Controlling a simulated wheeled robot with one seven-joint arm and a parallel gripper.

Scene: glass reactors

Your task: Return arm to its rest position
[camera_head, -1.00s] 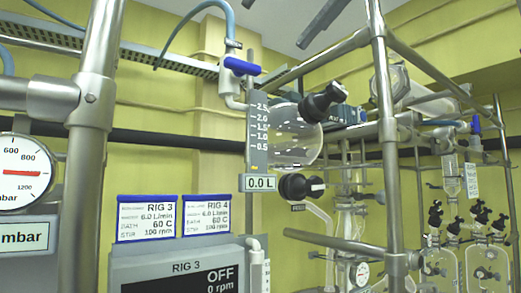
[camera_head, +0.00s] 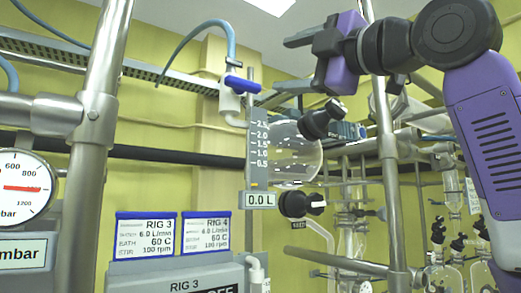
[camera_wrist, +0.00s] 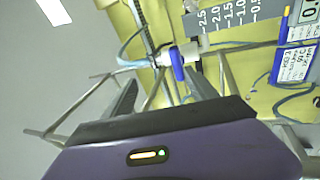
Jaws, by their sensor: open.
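My gripper (camera_head: 292,64) is at the upper middle of the head view. Its purple body and dark fingers point left, and my purple arm comes in from the right. The fingers are apart with nothing between them. The gripper appears above the round glass flask (camera_head: 295,150) and its black valve knob (camera_head: 322,120) in the picture; the distance in depth is unclear. In the wrist view, my gripper (camera_wrist: 162,92) shows two dark fingers spread apart, with a blue-handled valve (camera_wrist: 178,62) beyond them.
Steel posts (camera_head: 385,160) and rails stand around the arm. A grey scale plate (camera_head: 259,155) hangs beside the flask, with a "0.0 L" display (camera_head: 260,200) below. A pressure gauge (camera_head: 22,188) is at left. Glassware (camera_head: 440,265) stands at lower right.

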